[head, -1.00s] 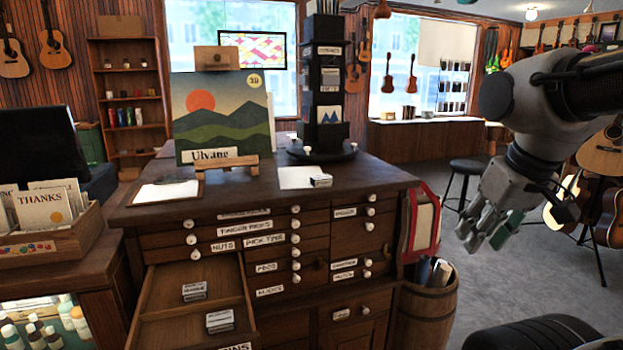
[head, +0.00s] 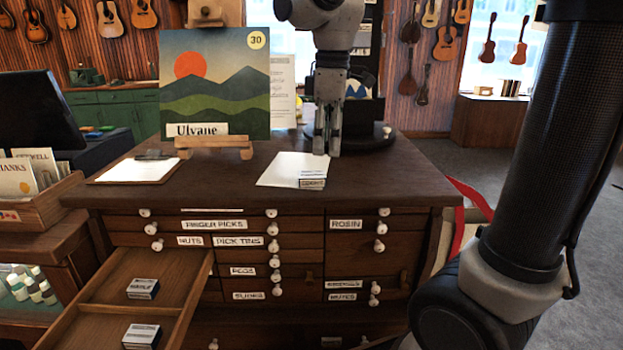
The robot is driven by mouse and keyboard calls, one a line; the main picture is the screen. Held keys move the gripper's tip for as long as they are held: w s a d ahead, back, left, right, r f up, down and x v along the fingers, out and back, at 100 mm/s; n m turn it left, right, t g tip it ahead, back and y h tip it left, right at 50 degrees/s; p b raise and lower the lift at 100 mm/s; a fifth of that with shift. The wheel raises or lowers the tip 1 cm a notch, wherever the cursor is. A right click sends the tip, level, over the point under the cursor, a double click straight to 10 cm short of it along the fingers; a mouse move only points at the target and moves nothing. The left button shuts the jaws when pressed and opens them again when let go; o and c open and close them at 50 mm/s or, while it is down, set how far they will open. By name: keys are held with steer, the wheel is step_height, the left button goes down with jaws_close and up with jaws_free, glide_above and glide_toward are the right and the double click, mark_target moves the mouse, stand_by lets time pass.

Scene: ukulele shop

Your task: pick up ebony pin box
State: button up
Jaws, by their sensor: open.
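Three small labelled boxes are in view, and their print is too small to tell which is the ebony pin box. One box (head: 312,182) lies on the white sheet (head: 277,172) on the cabinet top. A second box (head: 143,289) lies in the rear compartment of the pulled-out drawer (head: 190,285), and a third box (head: 142,336) lies in its front compartment. My gripper (head: 327,150) points down over the cabinet top, behind and slightly right of the box on the sheet. It is open and holds nothing.
A picture of mountains marked Ulvane (head: 215,85) stands on a wooden easel, with a clipboard (head: 138,170) to its left. A dark round display base (head: 365,138) stands behind my gripper. The cabinet top (head: 405,180) is clear at the right.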

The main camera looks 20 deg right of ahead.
mark_target(312, 174)
steer(key=w+a+n, duration=0.1)
steer(key=w+a, duration=0.1)
steer(key=shift+a+f+n+g, duration=0.3)
steer(key=shift+f+n, duration=0.05)
steer(key=shift+n, duration=0.05)
steer(key=f, duration=0.7)
steer(key=shift+w+f, duration=0.25)
steer(key=shift+c, duration=0.4)
steer(key=c, duration=0.9)
